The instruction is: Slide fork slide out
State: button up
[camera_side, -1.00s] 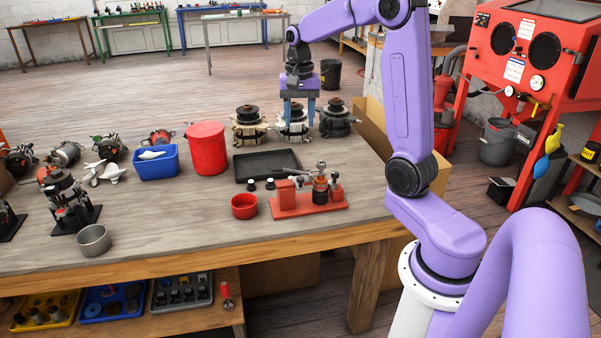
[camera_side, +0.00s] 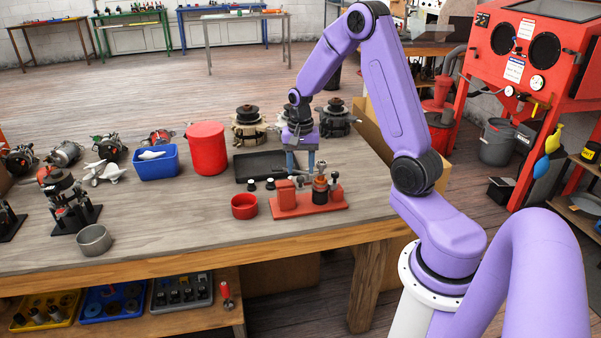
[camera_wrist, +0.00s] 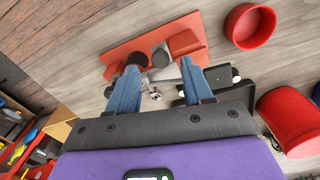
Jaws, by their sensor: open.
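A red fixture (camera_side: 312,207) stands near the table's front edge. It carries a red block (camera_side: 285,194), a dark cylinder in a red holder (camera_side: 320,188) and small dark-topped posts. In the wrist view, the fixture's red base (camera_wrist: 193,24) lies past my fingertips. A grey metal piece (camera_wrist: 165,74) shows between the fingers; I cannot tell whether it is the fork slide. My gripper (camera_side: 301,167) is open, pointing down just behind and above the fixture. In the wrist view, my gripper (camera_wrist: 160,68) has its blue fingers apart, with nothing clearly held.
A black tray (camera_side: 245,178) lies behind the fixture, close to my gripper. A red cup (camera_side: 244,207) stands left of the fixture. A red bucket (camera_side: 206,150) and a blue bin (camera_side: 156,166) stand further left. Several alternator parts (camera_side: 247,128) stand behind.

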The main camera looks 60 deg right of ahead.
jog(key=shift+f, duration=1.4)
grip_shut()
jog(key=shift+w+a, duration=1.8)
jog(key=shift+c, duration=0.6)
grip_release()
jog(key=shift+w, duration=0.1)
jog(key=shift+o, duration=0.6)
jog(key=shift+r, duration=0.1)
